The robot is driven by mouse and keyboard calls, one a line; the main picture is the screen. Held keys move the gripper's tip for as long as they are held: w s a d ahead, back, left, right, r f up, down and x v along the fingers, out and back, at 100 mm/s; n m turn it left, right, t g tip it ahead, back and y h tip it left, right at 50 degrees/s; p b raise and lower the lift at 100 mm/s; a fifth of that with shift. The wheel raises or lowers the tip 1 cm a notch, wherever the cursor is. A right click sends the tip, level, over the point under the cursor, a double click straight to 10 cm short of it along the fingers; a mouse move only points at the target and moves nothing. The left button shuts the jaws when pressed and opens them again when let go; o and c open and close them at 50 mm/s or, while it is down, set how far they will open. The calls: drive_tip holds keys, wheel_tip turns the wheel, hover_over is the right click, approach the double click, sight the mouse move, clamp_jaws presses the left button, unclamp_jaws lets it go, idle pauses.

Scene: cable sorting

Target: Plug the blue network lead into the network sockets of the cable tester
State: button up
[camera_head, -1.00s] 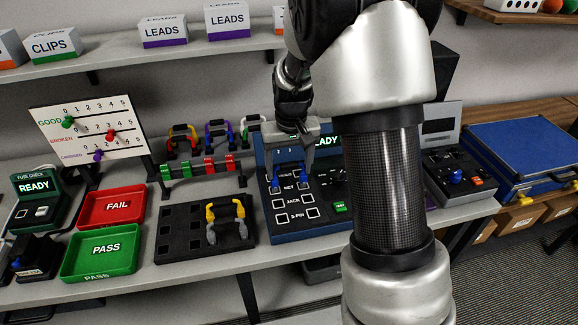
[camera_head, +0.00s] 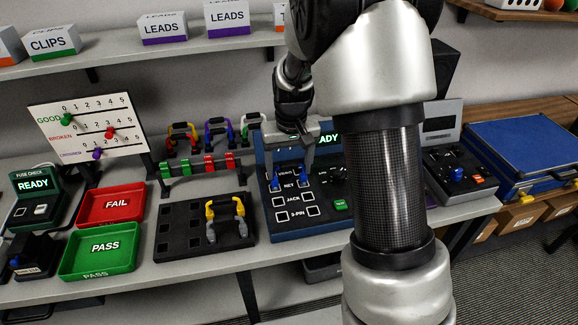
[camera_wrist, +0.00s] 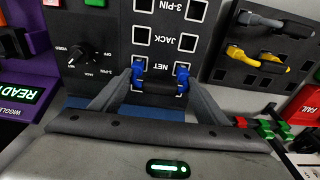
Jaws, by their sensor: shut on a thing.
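The blue network lead (camera_wrist: 182,76) has two blue plugs, one at each side of a dark bridge. My gripper (camera_wrist: 160,87) is shut on it, with a finger beside each plug. In the wrist view the plugs lie over the NET row of the cable tester (camera_wrist: 165,20), covering its sockets. How deep they sit cannot be told. In the head view the blue plugs (camera_head: 276,181) stand at the NET label, under my gripper (camera_head: 290,165). The tester (camera_head: 325,222) has open JACK and 3-PIN sockets below, and its screen is partly hidden by my arm.
Red (camera_head: 110,203) and green (camera_head: 75,262) trays lie further left. Several coloured leads (camera_head: 215,135) stand on a rack behind. A device with a blue knob (camera_head: 457,174) stands at right.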

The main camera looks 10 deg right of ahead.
drive_tip(key=o, duration=1.4)
drive_tip(key=shift+r+p, duration=2.8)
drive_tip(key=shift+r, duration=1.25)
